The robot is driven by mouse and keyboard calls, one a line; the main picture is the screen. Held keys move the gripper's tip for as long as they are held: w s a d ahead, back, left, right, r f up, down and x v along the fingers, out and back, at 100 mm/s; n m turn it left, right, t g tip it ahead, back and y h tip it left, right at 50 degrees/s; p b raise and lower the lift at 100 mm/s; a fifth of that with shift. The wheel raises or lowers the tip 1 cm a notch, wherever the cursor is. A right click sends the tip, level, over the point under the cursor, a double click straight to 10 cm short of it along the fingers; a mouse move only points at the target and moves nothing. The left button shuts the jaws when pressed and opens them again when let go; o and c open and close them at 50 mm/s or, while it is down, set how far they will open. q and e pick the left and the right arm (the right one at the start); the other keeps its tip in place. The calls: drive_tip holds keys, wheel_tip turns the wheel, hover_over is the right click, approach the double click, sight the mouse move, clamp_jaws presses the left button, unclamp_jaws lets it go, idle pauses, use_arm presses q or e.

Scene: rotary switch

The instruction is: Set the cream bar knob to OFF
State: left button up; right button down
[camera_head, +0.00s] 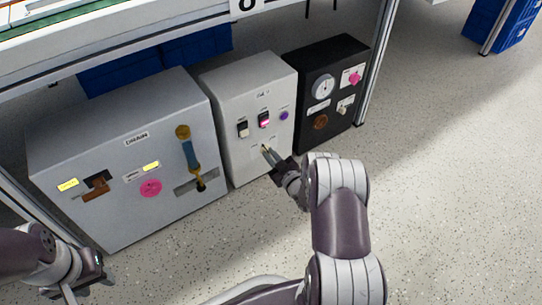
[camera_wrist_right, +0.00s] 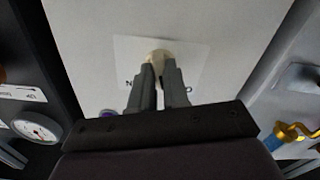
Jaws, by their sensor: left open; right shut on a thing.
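The cream bar knob (camera_wrist_right: 158,56) sits on a pale square plate (camera_wrist_right: 190,52) on the front of the light grey middle box (camera_head: 232,92). In the right wrist view my right gripper (camera_wrist_right: 159,72) is shut on the knob, a finger on each side. Small letters show on the plate left and right of the fingers, but they are only partly readable, and the knob's pointing direction is hidden. In the head view my right gripper (camera_head: 268,153) reaches the lower front of that box and hides most of the knob. My left gripper (camera_head: 88,287) is open and empty at the bottom left.
Above the knob are a dark switch (camera_head: 243,129), a lit pink switch (camera_head: 264,120) and a purple button (camera_head: 284,115). A large grey box (camera_head: 110,205) with a blue-handled lever stands left, a black box (camera_head: 322,62) with a gauge right. The speckled floor (camera_head: 440,180) is clear.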

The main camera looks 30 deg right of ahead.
drive_tip(key=n, duration=0.5)
drive_tip(key=shift+f+n, duration=0.1)
drive_tip(key=shift+n, duration=0.2)
idle(0.5)
drive_tip(key=c, duration=1.1)
unclamp_jaws()
drive_tip(key=shift+s+p, duration=0.25)
drive_tip(key=shift+p, duration=0.15)
drive_tip(key=s+p, duration=0.2)
drive_tip(key=s, duration=0.2)
drive_tip(key=s+p, duration=0.1)
drive_tip(key=s, duration=0.3)
drive_tip(key=s+d+p, duration=0.1)
drive_tip(key=s+p, duration=0.1)
drive_tip(key=s, duration=0.2)
drive_tip(key=shift+s+p, duration=0.15)
drive_tip(key=shift+p, duration=0.15)
